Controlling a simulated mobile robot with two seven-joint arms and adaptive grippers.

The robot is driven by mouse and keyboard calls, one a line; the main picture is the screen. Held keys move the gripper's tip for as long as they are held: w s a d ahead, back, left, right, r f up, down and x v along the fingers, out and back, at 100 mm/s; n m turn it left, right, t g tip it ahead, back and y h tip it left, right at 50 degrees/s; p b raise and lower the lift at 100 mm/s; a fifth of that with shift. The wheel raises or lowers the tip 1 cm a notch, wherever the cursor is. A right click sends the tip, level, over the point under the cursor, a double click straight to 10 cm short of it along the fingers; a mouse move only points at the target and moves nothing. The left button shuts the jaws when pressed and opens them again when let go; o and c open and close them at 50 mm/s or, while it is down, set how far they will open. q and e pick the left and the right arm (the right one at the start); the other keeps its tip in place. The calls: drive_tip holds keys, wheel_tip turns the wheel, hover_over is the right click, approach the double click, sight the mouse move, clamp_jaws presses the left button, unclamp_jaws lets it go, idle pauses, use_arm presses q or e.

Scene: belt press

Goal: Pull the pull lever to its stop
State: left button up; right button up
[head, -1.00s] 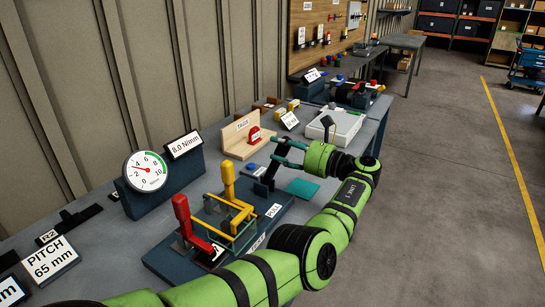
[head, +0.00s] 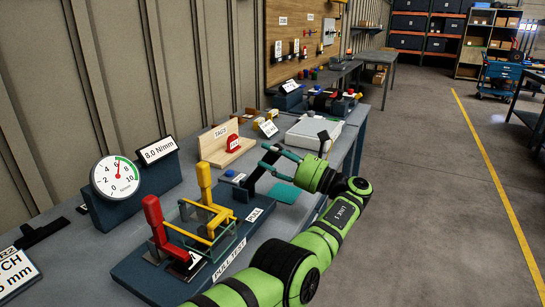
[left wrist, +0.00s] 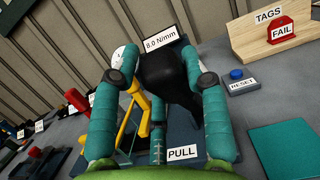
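The black pull lever (head: 261,173) stands at the right end of the blue pull-test base, beside the PULL label (head: 255,214), and leans towards the right. My left gripper (head: 267,156) has its teal fingers on both sides of the lever's top. In the left wrist view the lever's black head (left wrist: 168,75) fills most of the space between the fingers and appears gripped. The round gauge (head: 116,178) has its red needle pointing nearly straight up, between 4 and 6. My right gripper is not in view.
A red lever (head: 155,220) and yellow upright (head: 204,182) stand left on the base. A RESET button (left wrist: 237,74) and teal pad (head: 286,193) lie near the gripper. A wooden TAGS stand (head: 222,150) with a red FAIL tag (head: 233,143) is behind.

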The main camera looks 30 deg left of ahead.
use_arm(q)
drive_tip(key=o, duration=0.3)
drive_tip(key=shift+o, duration=0.2)
drive_tip(key=shift+r, duration=0.1)
wheel_tip(320, 180, up, 10)
drive_tip(key=shift+f, duration=0.1)
idle(0.6)
